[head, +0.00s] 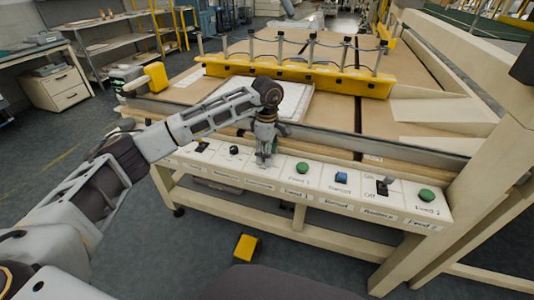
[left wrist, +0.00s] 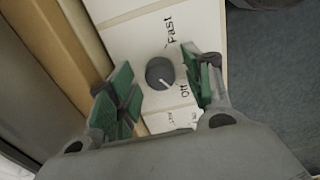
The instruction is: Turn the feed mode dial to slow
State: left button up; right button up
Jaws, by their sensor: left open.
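The dial (left wrist: 160,73) is a dark grey round knob with a white pointer line, on the white control panel (head: 321,188). In the left wrist view its pointer faces lower right, toward the word "Off"; "Fast" is printed above it. I see no "Slow" label there. My left gripper (head: 264,160) reaches down to the panel in the head view. In the left wrist view the gripper (left wrist: 160,95) is open, its green-padded fingers on either side of the dial with gaps. In the head view the gripper hides this dial. My right gripper is out of view.
Left of the gripper are a black knob (head: 234,150) and a black switch (head: 202,146). Right of it are a green button (head: 302,167), a blue button (head: 341,177), a black switch (head: 382,186) and another green button (head: 427,195). A yellow beam (head: 300,75) spans the table behind.

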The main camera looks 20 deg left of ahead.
pick_arm(q)
jog(key=c, duration=1.1)
jog(key=shift+o, duration=0.2)
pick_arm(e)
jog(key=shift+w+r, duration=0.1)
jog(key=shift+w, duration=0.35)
